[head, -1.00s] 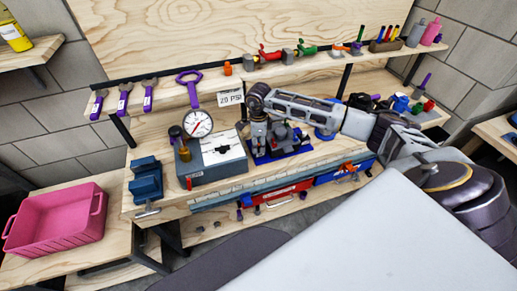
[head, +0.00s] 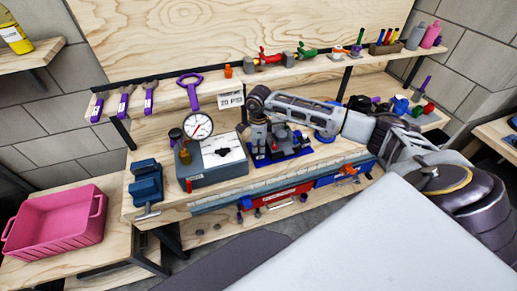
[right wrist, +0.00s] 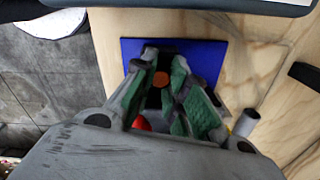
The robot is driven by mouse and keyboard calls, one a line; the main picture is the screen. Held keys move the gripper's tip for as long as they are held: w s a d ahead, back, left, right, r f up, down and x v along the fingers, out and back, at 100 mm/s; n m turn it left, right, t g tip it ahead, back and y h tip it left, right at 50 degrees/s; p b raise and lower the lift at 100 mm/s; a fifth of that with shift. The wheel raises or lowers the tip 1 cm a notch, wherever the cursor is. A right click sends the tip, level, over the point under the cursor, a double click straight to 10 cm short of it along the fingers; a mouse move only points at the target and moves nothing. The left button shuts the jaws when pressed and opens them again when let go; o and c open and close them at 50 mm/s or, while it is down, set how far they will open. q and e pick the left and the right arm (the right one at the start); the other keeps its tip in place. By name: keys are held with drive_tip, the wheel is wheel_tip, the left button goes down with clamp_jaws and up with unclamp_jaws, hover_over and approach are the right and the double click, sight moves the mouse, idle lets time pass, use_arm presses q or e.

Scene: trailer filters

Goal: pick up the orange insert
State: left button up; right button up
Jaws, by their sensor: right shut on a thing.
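My right gripper (head: 258,150) points down over the blue base plate (head: 285,160) on the bench, beside a dark grey fixture (head: 288,138). In the right wrist view, my right gripper (right wrist: 163,95) has its green-padded fingers close together. A round orange piece, seemingly the orange insert (right wrist: 161,79), shows between the fingers, over the blue plate (right wrist: 215,55). A red spot (right wrist: 140,123) shows nearer the palm. The fingertips and the piece's lower part are hidden in the head view. My left gripper is not in view.
The grey box with a gauge (head: 215,165) stands close left of the gripper. A blue vise (head: 147,183) sits at the bench's left end. The shelf (head: 165,103) above holds tools and a small orange piece (head: 228,72). A pink bin (head: 55,228) stands lower left.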

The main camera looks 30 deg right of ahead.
drive_tip(key=shift+r, duration=0.15)
wheel_tip(320, 180, up, 10)
drive_tip(key=b, duration=0.1)
idle(0.5)
drive_tip(key=shift+d, duration=0.1)
idle(0.4)
